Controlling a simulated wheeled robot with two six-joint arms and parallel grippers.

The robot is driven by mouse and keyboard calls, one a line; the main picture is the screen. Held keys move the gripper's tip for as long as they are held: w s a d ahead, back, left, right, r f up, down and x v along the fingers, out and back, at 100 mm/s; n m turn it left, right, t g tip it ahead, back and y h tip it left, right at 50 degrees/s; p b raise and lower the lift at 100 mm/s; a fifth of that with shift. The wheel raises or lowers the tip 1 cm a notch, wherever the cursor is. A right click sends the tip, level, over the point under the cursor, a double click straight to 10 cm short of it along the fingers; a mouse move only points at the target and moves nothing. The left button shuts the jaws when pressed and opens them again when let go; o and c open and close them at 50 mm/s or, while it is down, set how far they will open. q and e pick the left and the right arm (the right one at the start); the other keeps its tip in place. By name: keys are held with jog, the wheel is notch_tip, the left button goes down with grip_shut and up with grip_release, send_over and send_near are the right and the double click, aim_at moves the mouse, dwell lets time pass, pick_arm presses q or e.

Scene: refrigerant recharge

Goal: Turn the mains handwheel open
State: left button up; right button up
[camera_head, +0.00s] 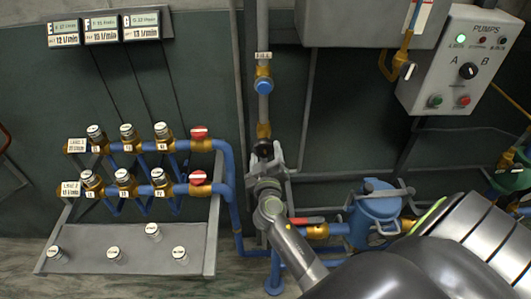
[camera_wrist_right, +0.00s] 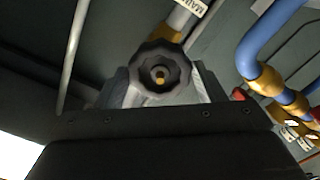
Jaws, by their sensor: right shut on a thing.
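The mains handwheel is a black lobed knob with a brass centre, and it shows in the right wrist view (camera_wrist_right: 160,76). In the head view its dark rim (camera_head: 263,147) peeks out at the brass fitting on the vertical grey pipe. My right gripper (camera_head: 265,158) reaches up from the lower right and is shut on the handwheel. In the wrist view its grey fingers stand on both sides of the wheel, and part of the wheel's lower edge is close to the gripper body. My left gripper is not in view.
A blue pipe manifold (camera_head: 226,165) with several capped valves stands left of the handwheel. A blue filter housing (camera_head: 376,215) and a red-handled valve (camera_head: 308,221) sit close to my right arm. The pumps control box (camera_head: 465,60) is at the upper right.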

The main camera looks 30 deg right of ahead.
jog(key=n, duration=0.3)
jog(key=shift+p, duration=0.35)
jog(key=shift+n, duration=0.3)
jog(key=n+p, duration=0.1)
jog(key=n, duration=0.1)
jog(key=shift+r+n, duration=0.1)
jog(key=shift+n, duration=1.2)
jog(key=shift+n+p, duration=0.8)
jog(key=shift+n, duration=1.6)
